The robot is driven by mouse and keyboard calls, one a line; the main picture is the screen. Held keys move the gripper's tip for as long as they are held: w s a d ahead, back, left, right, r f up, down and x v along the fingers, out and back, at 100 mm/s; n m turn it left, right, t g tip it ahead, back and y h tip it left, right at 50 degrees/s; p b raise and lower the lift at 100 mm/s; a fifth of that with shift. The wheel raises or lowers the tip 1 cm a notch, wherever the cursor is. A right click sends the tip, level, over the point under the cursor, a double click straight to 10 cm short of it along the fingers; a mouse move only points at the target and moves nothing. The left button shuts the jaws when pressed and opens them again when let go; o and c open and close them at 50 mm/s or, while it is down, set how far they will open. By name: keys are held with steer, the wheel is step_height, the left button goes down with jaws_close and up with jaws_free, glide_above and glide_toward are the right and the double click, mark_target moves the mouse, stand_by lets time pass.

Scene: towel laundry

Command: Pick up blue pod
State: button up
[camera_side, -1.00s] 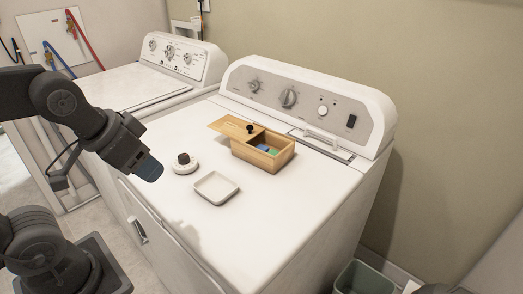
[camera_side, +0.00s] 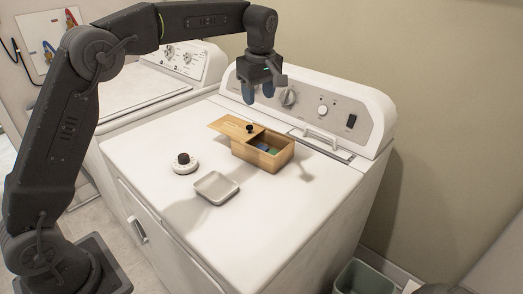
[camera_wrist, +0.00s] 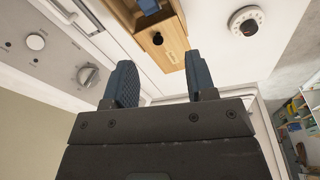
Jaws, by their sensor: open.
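A wooden box (camera_side: 250,157) with its lid (camera_side: 229,126) slid partly off to the left stands on the white machine top. A blue pod (camera_side: 262,147) lies inside the open part of the box, with something green beside it. The pod also shows in the wrist view (camera_wrist: 149,6), at the top edge. My gripper (camera_side: 259,97) is above the box, pointing down, with its two fingers apart and nothing between them. In the wrist view my gripper (camera_wrist: 161,88) also appears open and empty, with the box (camera_wrist: 171,22) beyond the fingertips.
A shallow white tray (camera_side: 216,198) and a white round timer (camera_side: 184,168) with a dark knob sit on the machine top, left of the box. The control panel (camera_side: 375,110) rises behind the box. The machine top's front is clear.

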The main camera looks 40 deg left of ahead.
steer(key=w+f+n+g, duration=0.1)
steer(key=w+f+n, duration=0.2)
steer(key=w+f, duration=0.2)
glide_above(261, 147)
steer(key=f, duration=0.5)
steer(key=d+f, duration=0.1)
steer(key=f, duration=0.2)
steer(key=shift+w+f, duration=0.2)
steer(key=shift+f, duration=0.15)
steer(key=shift+s+a+f, duration=0.1)
steer(key=shift+a+f, duration=0.1)
steer(key=shift+f, duration=1.15)
steer(key=shift+s+a+f, duration=0.1)
steer(key=shift+a+f, duration=0.05)
steer(key=shift+f, duration=1.2)
steer(key=c, duration=0.7)
steer(key=shift+r, duration=0.1)
